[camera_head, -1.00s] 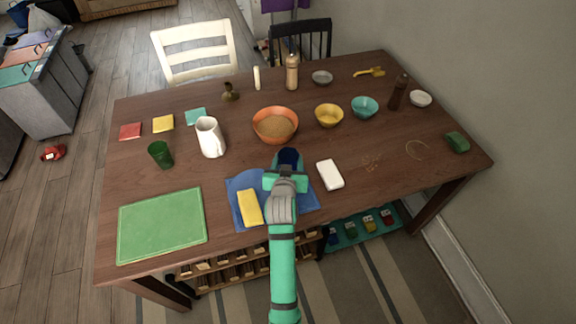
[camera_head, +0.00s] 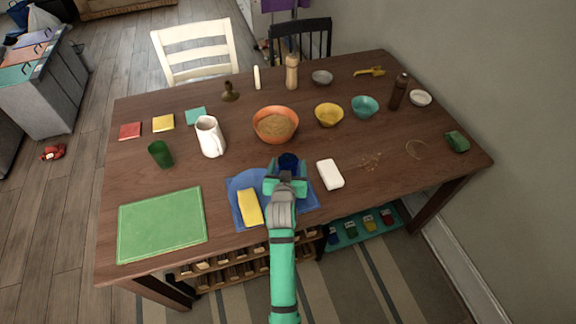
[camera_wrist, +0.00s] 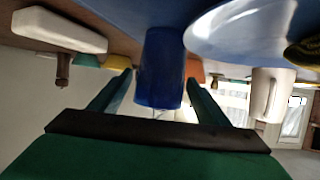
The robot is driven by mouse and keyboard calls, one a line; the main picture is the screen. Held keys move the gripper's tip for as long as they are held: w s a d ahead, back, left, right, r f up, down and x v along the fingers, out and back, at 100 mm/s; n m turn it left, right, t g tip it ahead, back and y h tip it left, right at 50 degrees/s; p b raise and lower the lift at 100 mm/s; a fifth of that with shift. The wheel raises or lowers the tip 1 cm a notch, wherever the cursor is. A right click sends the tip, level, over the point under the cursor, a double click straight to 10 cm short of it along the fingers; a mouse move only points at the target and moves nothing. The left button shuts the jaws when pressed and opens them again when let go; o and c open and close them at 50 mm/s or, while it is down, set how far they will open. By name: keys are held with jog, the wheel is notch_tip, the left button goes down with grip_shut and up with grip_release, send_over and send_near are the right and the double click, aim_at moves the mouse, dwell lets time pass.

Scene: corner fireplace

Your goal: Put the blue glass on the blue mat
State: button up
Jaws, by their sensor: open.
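The blue glass (camera_head: 289,161) is dark blue and upright at the far edge of the blue mat (camera_head: 305,200). In the wrist view, which is upside down, the glass (camera_wrist: 162,70) hangs from the blue surface at the top; its base appears to meet the mat (camera_wrist: 130,12). My gripper (camera_head: 287,172) is open, with one finger on each side of the glass. In the wrist view the fingers of my gripper (camera_wrist: 160,98) stand apart around it. Whether either finger touches the glass is not clear. My gripper hides part of the mat and the glass's lower part.
A yellow sponge (camera_head: 250,207) lies on the mat and a blue plate (camera_head: 238,182) rests at its left. A white block (camera_head: 330,174) is close on the right. An orange bowl (camera_head: 275,125) and white pitcher (camera_head: 210,137) stand behind. A green board (camera_head: 160,225) lies left.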

jog(key=v, duration=1.2)
dwell(0.3)
